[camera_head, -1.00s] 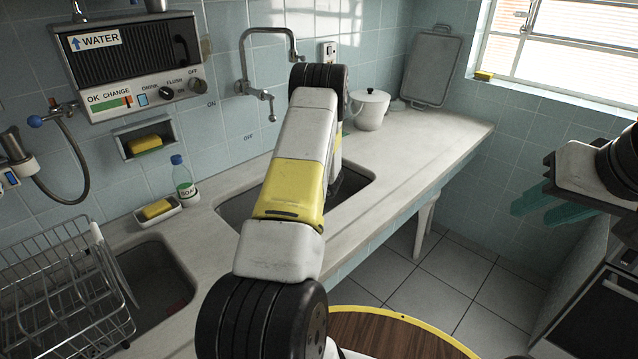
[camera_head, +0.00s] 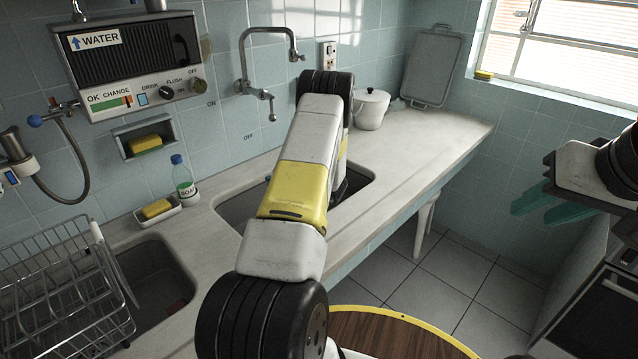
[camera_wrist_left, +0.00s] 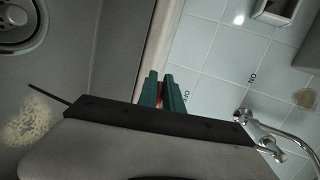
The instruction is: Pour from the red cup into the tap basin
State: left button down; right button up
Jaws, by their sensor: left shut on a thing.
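My left arm reaches over the tap basin (camera_head: 233,207) in the head view and hides much of it. A small teal tip of my left gripper (camera_head: 268,178) shows beside the arm. In the left wrist view the teal fingers (camera_wrist_left: 162,90) are close together, with a sliver of the red cup (camera_wrist_left: 160,99) between them. The rest of the cup is hidden, so its tilt and contents cannot be told. The basin floor with its drain (camera_wrist_left: 22,22) is at the left of that view. My right gripper (camera_head: 545,204) is at the right, empty, its teal fingers apart.
The wall tap (camera_head: 262,75) stands behind the basin. A soap bottle (camera_head: 184,180), a yellow sponge (camera_head: 156,208) and a wire rack (camera_head: 62,290) are to the left. A white lidded pot (camera_head: 370,108) stands behind my arm.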

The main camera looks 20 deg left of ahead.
pick_arm(q)
jog(key=shift+s+d+r+y, duration=0.1)
jog(key=shift+d+r+y, duration=0.15)
jog(key=shift+d+y, duration=0.5)
dwell(0.6)
jog(key=shift+a+h, duration=1.05)
jog(key=shift+a, duration=0.15)
jog(key=shift+f+h, duration=0.4)
jog(key=shift+h, duration=0.3)
jog(key=shift+w+d+f+g+h, duration=0.15)
jog(key=shift+w+f+g+h, duration=0.1)
jog(key=shift+f+g+h, duration=0.05)
jog(key=w+a+r+g+h+b, duration=0.1)
jog(key=a+g+h+b, duration=0.1)
jog(key=a+h, duration=0.4)
jog(key=h+b, duration=0.1)
jog(key=h, duration=0.4)
jog(key=shift+w+r+h, duration=0.2)
jog(key=shift+r+h, duration=0.05)
jog(key=shift+h, duration=0.05)
jog(key=shift+a+r, duration=0.1)
